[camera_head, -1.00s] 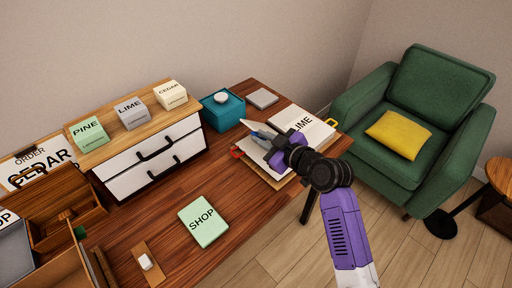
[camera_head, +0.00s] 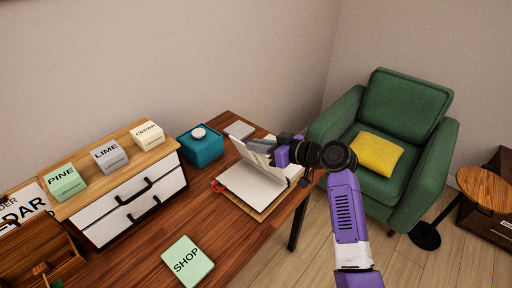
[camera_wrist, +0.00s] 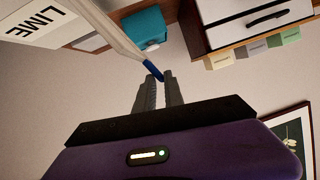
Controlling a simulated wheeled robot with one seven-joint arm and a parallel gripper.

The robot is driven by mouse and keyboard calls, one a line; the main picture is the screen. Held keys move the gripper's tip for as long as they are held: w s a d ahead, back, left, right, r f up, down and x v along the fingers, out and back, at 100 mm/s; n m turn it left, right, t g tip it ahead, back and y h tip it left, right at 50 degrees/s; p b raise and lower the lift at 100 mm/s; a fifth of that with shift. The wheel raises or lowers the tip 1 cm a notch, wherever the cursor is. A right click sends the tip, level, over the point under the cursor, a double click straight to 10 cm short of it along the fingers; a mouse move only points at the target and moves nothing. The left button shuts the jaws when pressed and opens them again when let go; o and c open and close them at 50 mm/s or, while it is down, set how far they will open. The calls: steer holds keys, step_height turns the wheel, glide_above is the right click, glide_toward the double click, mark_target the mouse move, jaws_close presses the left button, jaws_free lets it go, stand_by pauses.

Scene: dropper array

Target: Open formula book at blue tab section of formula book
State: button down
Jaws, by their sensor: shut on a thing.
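The formula book (camera_head: 250,192) lies at the right end of the wooden table with a bare white page facing up. A block of its leaves (camera_head: 245,155) stands raised and tilted above that page. In the wrist view the raised leaves (camera_wrist: 113,32) show edge-on, beside a page reading LIME. The blue tab (camera_wrist: 153,70) sticks out from their edge, between my fingertips. My gripper (camera_head: 265,148) is shut on the blue tab; it also shows in the wrist view (camera_wrist: 159,78). A red tab (camera_head: 217,187) shows at the book's left edge. My gripper partly hides the raised leaves.
A teal box (camera_head: 200,150) with a white knob and a grey flat item (camera_head: 239,130) stand behind the book. A green SHOP pad (camera_head: 187,261) lies in front. A drawer unit (camera_head: 130,200) with label blocks stands left. A green armchair (camera_head: 385,160) is close on the right.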

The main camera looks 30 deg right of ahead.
steer(key=shift+f, duration=0.25)
steer(key=c, duration=1.5)
jaws_free()
steer(key=shift+c, duration=0.2)
steer(key=b+v, duration=0.1)
steer(key=v, duration=0.6)
steer(key=shift+s+d+r, duration=0.1)
steer(key=shift+s+r, duration=0.05)
steer(key=shift+s, duration=0.2)
